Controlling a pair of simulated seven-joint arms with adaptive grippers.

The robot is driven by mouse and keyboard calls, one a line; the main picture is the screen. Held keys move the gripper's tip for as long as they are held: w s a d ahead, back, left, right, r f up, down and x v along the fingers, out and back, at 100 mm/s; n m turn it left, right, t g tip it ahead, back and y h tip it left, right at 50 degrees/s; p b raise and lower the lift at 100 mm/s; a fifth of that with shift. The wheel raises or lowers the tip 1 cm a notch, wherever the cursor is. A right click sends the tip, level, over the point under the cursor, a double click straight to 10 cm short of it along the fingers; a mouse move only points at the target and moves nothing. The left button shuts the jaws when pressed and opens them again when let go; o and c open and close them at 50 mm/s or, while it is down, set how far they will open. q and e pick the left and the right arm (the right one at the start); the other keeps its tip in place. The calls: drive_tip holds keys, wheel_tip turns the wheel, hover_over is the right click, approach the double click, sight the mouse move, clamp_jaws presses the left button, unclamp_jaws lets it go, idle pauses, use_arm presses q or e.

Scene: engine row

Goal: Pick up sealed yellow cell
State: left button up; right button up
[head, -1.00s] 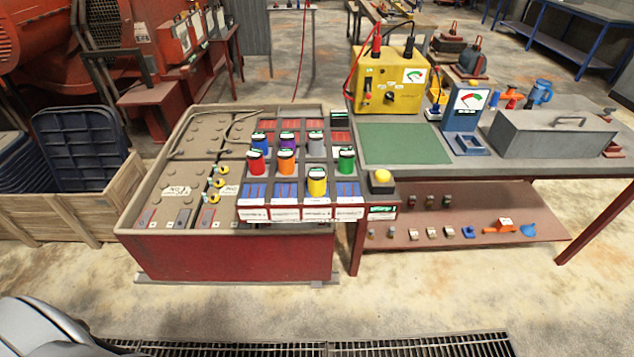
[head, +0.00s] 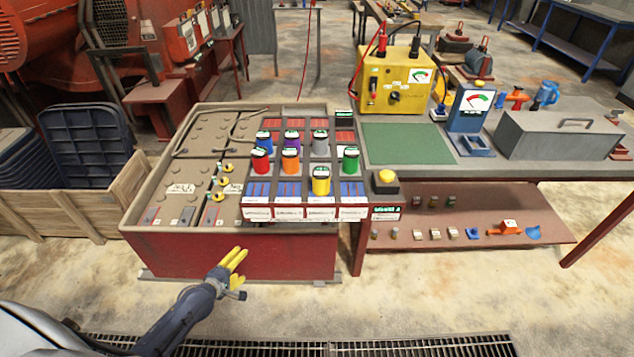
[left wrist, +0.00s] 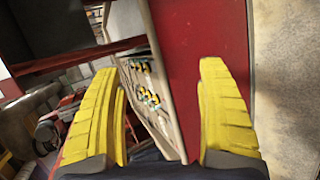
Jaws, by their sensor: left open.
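The yellow cell (head: 320,181) stands upright in the front row of the rack, right of the middle, with a light top. Red (head: 260,161), orange (head: 290,161) and green (head: 350,160) cells stand near it. Blue, purple and grey cells stand in the row behind. My left gripper (head: 236,260), with yellow fingers, is in front of the red box, below and left of the yellow cell and well apart from it. In the left wrist view its fingers (left wrist: 158,112) are spread with nothing between them. My right gripper is not in view.
The rack sits on the right part of a red-sided box (head: 230,255) with a brown top. A yellow button (head: 387,178) is right of the rack. A bench with a green mat (head: 407,143) and a yellow meter box (head: 395,80) stands further right. Open floor lies in front.

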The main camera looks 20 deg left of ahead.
use_arm(q)
drive_tip(key=w+r+n+t+h, duration=0.1)
drive_tip(key=w+r+n, duration=0.1)
drive_tip(key=r, duration=0.6)
drive_tip(key=w+d+r+n+t+h, duration=0.1)
drive_tip(key=w+r+n+t, duration=0.1)
drive_tip(key=r, duration=0.6)
drive_tip(key=w+d+r+n+t+h, duration=0.1)
drive_tip(key=w+r+n, duration=0.2)
drive_tip(key=r, duration=0.6)
drive_tip(key=shift+w+d+n, duration=0.2)
drive_tip(key=shift+w+n, duration=0.2)
drive_tip(key=shift+n, duration=0.3)
drive_tip(key=d+r+n+h, duration=0.1)
drive_tip(key=d+r, duration=0.1)
drive_tip(key=d, duration=0.1)
drive_tip(key=shift+r+t, duration=0.3)
drive_tip(key=n+h, duration=0.3)
drive_tip(key=h, duration=0.1)
approach(315, 180)
drive_tip(key=shift+n+g, duration=0.3)
drive_tip(key=shift+g, duration=0.1)
drive_tip(key=x, duration=0.6)
drive_tip(key=shift+w+d+r, duration=0.15)
drive_tip(key=shift+w+r, duration=0.1)
drive_tip(key=shift+w, duration=0.1)
drive_tip(key=shift+x, duration=3)
clamp_jaws()
